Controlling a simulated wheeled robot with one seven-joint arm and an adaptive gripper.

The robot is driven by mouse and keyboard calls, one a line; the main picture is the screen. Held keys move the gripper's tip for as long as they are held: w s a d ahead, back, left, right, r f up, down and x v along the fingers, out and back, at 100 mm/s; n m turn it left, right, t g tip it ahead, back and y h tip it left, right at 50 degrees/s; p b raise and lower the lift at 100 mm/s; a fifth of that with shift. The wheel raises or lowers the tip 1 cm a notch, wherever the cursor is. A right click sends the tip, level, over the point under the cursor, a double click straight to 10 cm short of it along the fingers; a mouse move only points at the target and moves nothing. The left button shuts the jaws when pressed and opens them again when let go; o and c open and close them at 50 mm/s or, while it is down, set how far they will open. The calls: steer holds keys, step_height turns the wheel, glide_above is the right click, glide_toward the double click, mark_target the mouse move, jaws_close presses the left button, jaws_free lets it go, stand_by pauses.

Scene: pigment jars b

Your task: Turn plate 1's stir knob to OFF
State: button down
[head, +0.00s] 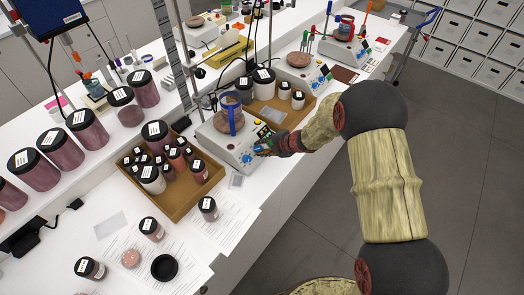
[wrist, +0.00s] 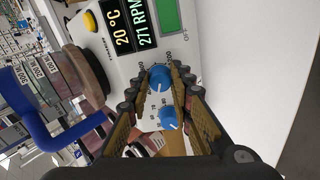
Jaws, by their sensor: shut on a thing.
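Plate 1 (head: 222,148), a white hotplate stirrer with a round brown top, stands on the bench in the head view. In the wrist view its panel (wrist: 192,22) reads 20 °C and 271 RPM. Two blue knobs show there: one (wrist: 158,77) sits between my fingertips, the other (wrist: 168,117) lies lower, between the finger bodies. My gripper (wrist: 159,74) is shut on the first knob, which appears to be the stir knob. The small print around it is partly hidden and too small to read surely. In the head view my gripper (head: 264,147) is at the plate's front panel.
A cardboard tray of jars (head: 176,208) stands left of the plate. Another tray with white jars (head: 284,92) is behind it. Further plates (head: 302,72) stand along the bench. The floor at right is clear.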

steer(key=n+b, duration=0.3)
steer(key=n, duration=0.2)
steer(key=shift+f+n+b, duration=0.15)
steer(key=shift+n+b, duration=0.15)
steer(key=shift+b, duration=0.1)
steer(key=n+b, duration=0.3)
steer(key=n, duration=0.2)
steer(key=shift+b, duration=0.4)
steer(key=shift+r+n, duration=0.2)
steer(key=shift+n, duration=0.2)
steer(key=c, duration=1.6)
jaws_free()
steer(key=shift+r, duration=0.15)
steer(key=v, duration=1.1)
steer(key=shift+s+d+r, duration=0.2)
